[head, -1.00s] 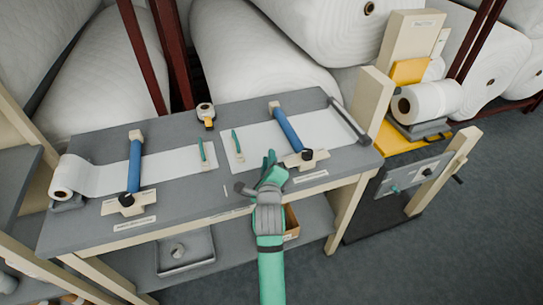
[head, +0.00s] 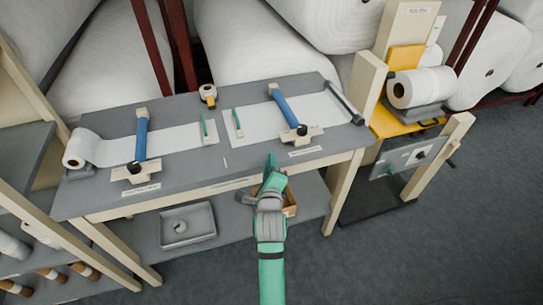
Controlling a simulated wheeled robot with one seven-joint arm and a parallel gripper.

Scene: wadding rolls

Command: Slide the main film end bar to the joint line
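Two white film strips lie on the grey bench top (head: 185,178). The left strip (head: 178,139) comes from a roll at the left and ends at an upright teal-handled end bar (head: 205,128). The right strip (head: 285,119) has a similar teal-handled end bar (head: 237,123) at its left end. A narrow grey gap lies between the bars, with a short white mark (head: 225,162) in front. I cannot read which bar is the main one. My gripper (head: 271,164) is at the bench's front edge, apart from both bars; its finger opening is not clear.
Blue rollers cross the left strip (head: 142,138) and right strip (head: 284,107). A tape dispenser (head: 208,94) stands behind the gap. A shelf below holds a grey tray (head: 187,226) and a box (head: 290,201). A yellow machine (head: 405,118) stands at the right.

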